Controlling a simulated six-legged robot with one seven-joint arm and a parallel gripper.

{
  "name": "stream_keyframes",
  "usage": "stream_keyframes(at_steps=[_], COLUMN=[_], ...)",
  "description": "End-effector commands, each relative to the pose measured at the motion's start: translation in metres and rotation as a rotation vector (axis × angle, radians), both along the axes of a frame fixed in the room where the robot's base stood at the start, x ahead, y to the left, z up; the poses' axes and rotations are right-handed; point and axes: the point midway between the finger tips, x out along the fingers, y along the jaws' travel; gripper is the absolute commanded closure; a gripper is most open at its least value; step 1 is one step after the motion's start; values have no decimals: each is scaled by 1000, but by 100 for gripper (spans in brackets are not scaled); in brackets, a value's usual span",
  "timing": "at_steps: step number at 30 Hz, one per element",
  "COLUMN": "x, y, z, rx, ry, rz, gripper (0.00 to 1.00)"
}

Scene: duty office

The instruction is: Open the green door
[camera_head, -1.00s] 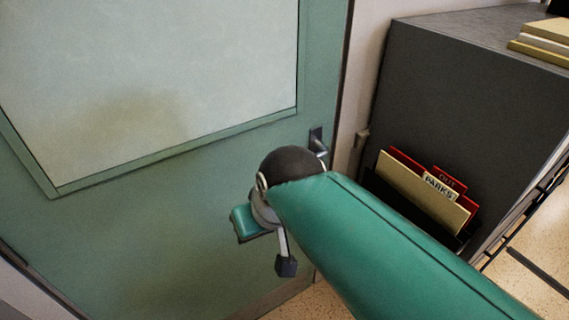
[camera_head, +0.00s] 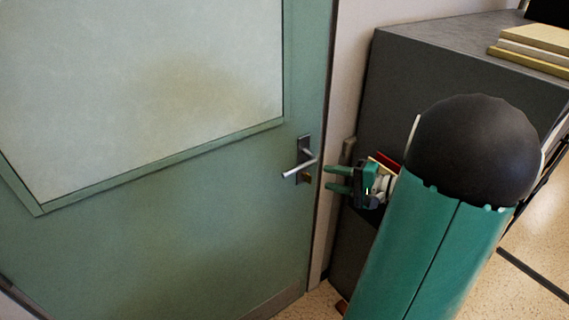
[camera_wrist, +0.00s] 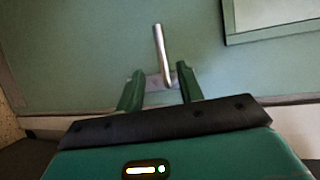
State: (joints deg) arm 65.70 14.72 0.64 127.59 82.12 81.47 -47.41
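The green door (camera_head: 200,215) with a large pale panel fills the left of the head view and looks shut in its frame. Its silver lever handle (camera_head: 299,166) sits near the door's right edge and points left. My gripper (camera_head: 330,179) is just right of the handle, its two green fingers apart and pointing at the door, with nothing between them in the head view. In the wrist view the handle (camera_wrist: 161,55) lies ahead, between and beyond the fingertips of my gripper (camera_wrist: 160,82). I cannot tell whether they touch it.
A dark grey cabinet (camera_head: 400,75) stands right of the door, close behind my gripper. Folders (camera_head: 385,163) on its side are mostly hidden by my arm. Books (camera_head: 535,48) lie on top. Speckled floor (camera_head: 305,303) shows below.

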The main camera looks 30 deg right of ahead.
Motion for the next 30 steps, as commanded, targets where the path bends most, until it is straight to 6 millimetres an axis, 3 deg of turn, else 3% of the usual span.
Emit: stream_keyframes(at_steps=[3,8,21,30], x=[0,16,93,121], y=[-8,0,35,47], z=[-1,-4,-20,-25], rx=[9,8,9,7], ry=[-20,-19,-16,-17], rz=[-27,-23,-22,-25], gripper=[63,63,63,63])
